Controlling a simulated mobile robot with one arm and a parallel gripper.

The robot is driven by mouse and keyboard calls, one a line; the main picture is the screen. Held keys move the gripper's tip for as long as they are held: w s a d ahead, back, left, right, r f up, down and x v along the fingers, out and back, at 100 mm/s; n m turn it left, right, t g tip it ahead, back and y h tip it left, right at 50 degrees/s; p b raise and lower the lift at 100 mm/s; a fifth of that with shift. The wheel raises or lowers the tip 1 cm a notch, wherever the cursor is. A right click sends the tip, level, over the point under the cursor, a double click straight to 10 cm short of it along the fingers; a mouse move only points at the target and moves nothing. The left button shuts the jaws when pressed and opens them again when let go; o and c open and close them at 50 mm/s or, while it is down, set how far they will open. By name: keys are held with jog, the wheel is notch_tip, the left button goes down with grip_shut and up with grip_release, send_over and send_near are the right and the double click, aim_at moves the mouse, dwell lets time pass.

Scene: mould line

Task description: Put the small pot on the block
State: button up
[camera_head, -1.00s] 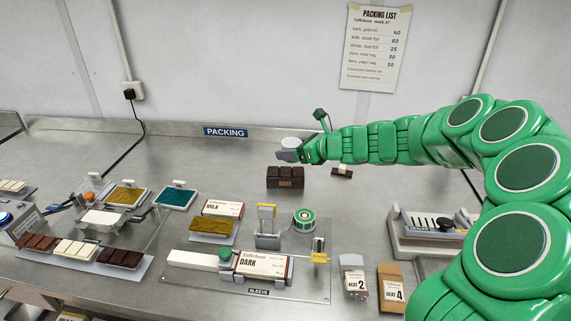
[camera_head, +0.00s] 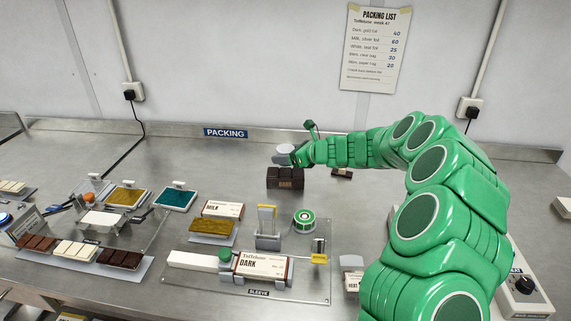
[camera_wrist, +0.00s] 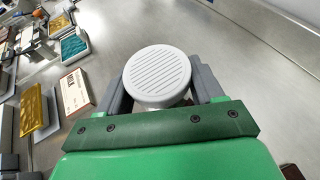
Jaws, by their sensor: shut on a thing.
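The small pot (camera_head: 285,149) is white and round, with a ridged top that shows in the wrist view (camera_wrist: 157,73). My gripper (camera_head: 282,158) is shut on it, with one grey finger on each side of it in the wrist view (camera_wrist: 160,92). The pot is upright. The block is hidden in the wrist view.
A small dark piece with a pale band (camera_head: 342,173) lies right of the block, near my arm. The bench left of the block is clear.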

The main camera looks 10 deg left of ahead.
jog(key=shift+w+f, duration=0.35)
jog(key=shift+a+f, duration=0.1)
jog(key=shift+f, duration=1.5)
jog(key=shift+f, duration=0.15)
jog(key=o, duration=1.1)
jog(key=shift+r, duration=0.2)
jog(key=v, duration=1.2)
jog(key=shift+w, duration=0.1)
